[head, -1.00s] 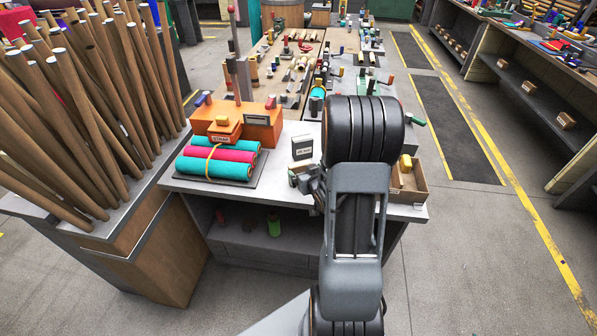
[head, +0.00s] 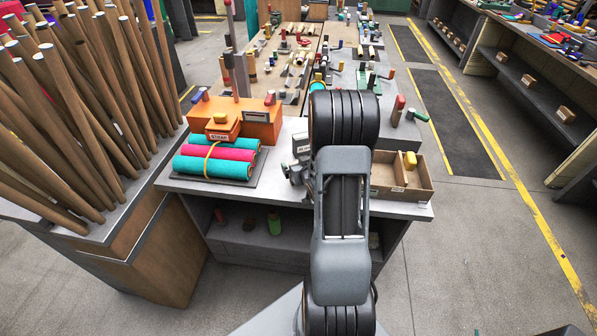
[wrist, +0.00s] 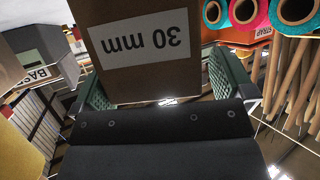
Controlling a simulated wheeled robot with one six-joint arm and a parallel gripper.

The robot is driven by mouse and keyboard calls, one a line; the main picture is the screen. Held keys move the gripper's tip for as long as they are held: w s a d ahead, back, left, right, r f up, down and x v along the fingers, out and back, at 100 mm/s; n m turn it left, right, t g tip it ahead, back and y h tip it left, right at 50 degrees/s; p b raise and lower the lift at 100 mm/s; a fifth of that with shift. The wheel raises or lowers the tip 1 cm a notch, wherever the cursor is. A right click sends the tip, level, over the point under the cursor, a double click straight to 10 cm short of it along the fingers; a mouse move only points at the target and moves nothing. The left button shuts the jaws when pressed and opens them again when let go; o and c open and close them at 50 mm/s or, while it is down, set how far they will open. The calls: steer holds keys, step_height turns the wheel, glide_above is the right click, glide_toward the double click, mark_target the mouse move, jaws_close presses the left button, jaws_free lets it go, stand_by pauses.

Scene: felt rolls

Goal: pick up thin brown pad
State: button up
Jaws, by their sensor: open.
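In the wrist view a brown piece (wrist: 185,75) with a white label reading "30 mm", upside down, stands at the top centre. It looks like the brown pad, though its thickness does not show. My gripper (wrist: 160,88) is open, with one green-lined finger at each side of the brown piece's lower part. I cannot tell whether either finger touches it. In the head view my gripper (head: 295,173) is partly hidden by my arm, over the workbench (head: 275,190). I cannot make out the brown pad in that view.
Teal and magenta felt rolls (head: 215,160) lie left of my gripper, before an orange box (head: 255,122). A grey labelled box (head: 300,143) is close behind. A cardboard tray (head: 415,192) with a yellow item is at right. Brown tubes (head: 90,110) stand far left.

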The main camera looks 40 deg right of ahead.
steer(key=shift+s+d, duration=0.15)
steer(key=shift+d, duration=0.2)
steer(key=shift+c, duration=1)
steer(key=c, duration=0.7)
